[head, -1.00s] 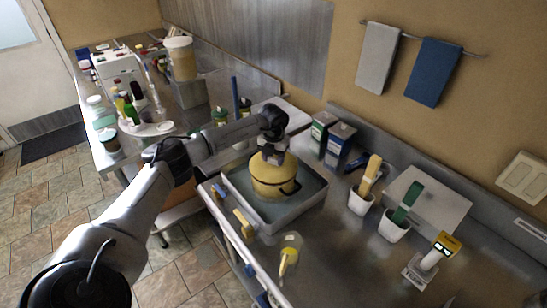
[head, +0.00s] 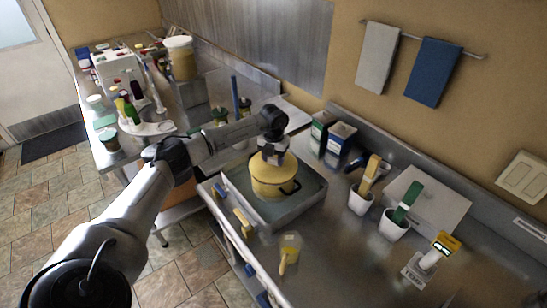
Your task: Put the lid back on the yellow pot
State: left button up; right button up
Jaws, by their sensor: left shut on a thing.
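The yellow pot (head: 272,187) with dark side handles sits in a grey metal basin on the steel counter. Its yellow lid (head: 285,169) is at the top of the pot, over its mouth. My left gripper (head: 272,157) points down above the pot and is shut on the lid, at its top. The gripper hides the lid's knob. I cannot tell whether the lid rests fully on the rim. My right gripper is out of view.
The basin's rim (head: 304,210) surrounds the pot. White cups with brushes (head: 394,222) and boxes (head: 338,143) stand to the right.

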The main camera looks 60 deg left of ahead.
pick_arm(q)
jog(key=o, duration=1.5)
jog(key=shift+c, duration=0.2)
jog(key=shift+r, duration=0.15)
jog(key=shift+r+p, duration=1.1)
jog(key=shift+r, duration=0.25)
jog(key=shift+r+p, duration=1.55)
jog(key=shift+r, duration=0.5)
jog(key=shift+c, duration=0.5)
